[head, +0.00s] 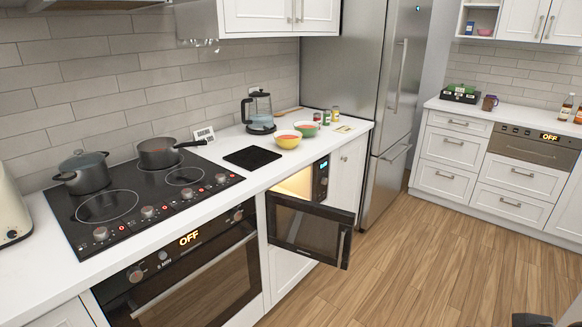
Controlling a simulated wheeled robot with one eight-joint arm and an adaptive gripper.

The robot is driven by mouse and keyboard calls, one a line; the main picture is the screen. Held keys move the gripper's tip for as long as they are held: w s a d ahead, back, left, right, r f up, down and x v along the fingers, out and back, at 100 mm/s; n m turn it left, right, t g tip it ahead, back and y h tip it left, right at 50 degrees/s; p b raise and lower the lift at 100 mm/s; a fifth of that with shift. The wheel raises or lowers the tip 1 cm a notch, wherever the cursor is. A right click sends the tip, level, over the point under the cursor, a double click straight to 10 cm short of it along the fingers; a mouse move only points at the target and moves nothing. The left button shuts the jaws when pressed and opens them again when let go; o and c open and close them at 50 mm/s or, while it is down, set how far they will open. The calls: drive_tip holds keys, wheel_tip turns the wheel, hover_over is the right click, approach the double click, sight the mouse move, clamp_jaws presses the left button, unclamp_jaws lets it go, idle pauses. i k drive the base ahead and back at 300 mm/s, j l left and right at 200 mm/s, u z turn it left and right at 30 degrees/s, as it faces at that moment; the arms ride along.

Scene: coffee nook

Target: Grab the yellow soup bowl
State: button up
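The yellow soup bowl (287,141) stands upright on the white counter, toward its far end, with something reddish inside. A green bowl (307,130) stands just behind it to the right, also with reddish contents. The two look very close together; I cannot tell whether they touch. The fingers of my gripper do not show. Only a small dark shape, perhaps part of my arm, shows at the bottom right edge, far from the bowl.
A kettle (260,112) stands left of the bowl, and a black mat (252,158) lies in front of it. Below, a microwave door (308,232) hangs open into the room. A stove (140,196) with two pots is at left. The wooden floor (415,265) is clear.

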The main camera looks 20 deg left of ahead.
sight(288, 141)
drive_tip(key=i+j+u, duration=0.25)
drive_tip(key=i+j, duration=0.2)
drive_tip(key=i+j+u, duration=0.25)
drive_tip(key=i, duration=0.3)
drive_tip(key=i+j+u, duration=0.25)
drive_tip(key=i, duration=0.25)
drive_tip(key=i+j+u, duration=0.25)
drive_tip(key=i, duration=0.35)
